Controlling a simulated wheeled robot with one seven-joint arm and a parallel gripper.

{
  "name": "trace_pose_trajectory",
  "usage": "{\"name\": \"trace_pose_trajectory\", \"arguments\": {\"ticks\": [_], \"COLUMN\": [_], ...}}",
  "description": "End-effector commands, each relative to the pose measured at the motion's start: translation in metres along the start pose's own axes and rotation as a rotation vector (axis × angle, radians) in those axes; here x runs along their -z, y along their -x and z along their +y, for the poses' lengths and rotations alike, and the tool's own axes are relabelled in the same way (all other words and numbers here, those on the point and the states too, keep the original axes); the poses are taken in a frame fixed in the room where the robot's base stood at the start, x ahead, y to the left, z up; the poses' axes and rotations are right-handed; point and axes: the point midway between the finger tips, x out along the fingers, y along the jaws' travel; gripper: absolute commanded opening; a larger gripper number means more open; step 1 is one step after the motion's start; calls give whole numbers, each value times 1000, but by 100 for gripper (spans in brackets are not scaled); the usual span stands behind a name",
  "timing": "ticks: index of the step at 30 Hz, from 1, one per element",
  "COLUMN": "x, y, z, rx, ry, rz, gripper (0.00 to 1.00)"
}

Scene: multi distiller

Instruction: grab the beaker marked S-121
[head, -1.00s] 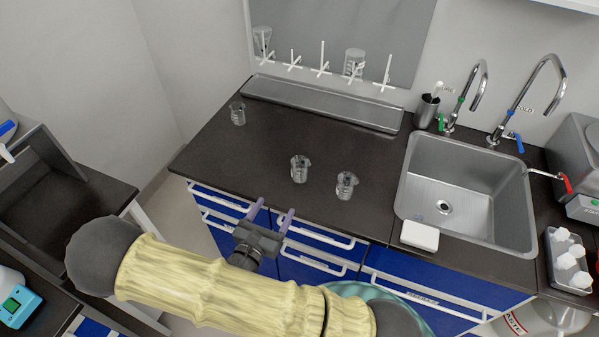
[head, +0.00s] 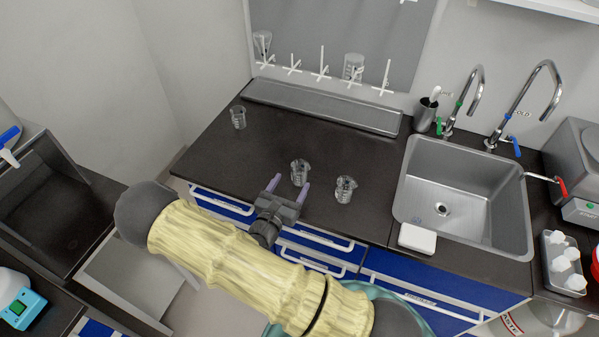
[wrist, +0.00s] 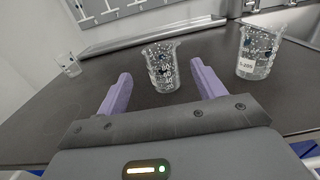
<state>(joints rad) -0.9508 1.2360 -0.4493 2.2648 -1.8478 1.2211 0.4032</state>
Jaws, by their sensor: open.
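Three glass beakers stand upright on the dark bench. The middle beaker (head: 300,172) is just ahead of my gripper; in the wrist view this beaker (wrist: 161,68) shows beyond and between the fingertips, its print facing sideways and not readable. The right beaker (head: 345,189) carries a white label in the wrist view (wrist: 251,58) that seems to read S-205. The far-left beaker (head: 238,117) is small in the wrist view (wrist: 69,65), its marking unreadable. I cannot tell which one is S-121. My gripper (head: 289,187) is open and empty, its purple fingers over the bench's front edge.
More glassware hangs on the wall drying rack (head: 353,67) above a metal trough (head: 322,106). A sink (head: 465,185) with taps lies to the right, a white block (head: 417,239) at its front rim. The bench left of the middle beaker is clear.

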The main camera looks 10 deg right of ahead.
Motion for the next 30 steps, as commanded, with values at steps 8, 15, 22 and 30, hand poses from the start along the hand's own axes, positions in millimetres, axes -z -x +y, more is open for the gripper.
{"name": "trace_pose_trajectory", "arguments": {"ticks": [8, 15, 22, 30], "x": [0, 0, -1, 2], "y": [-19, -20, -47, -71], "z": [0, 0, -3, -2], "rx": [-1, 0, 3, -1], "ry": [0, 0, 0, 0], "rz": [0, 0, -2, 0], "gripper": [69, 69, 69, 69]}}
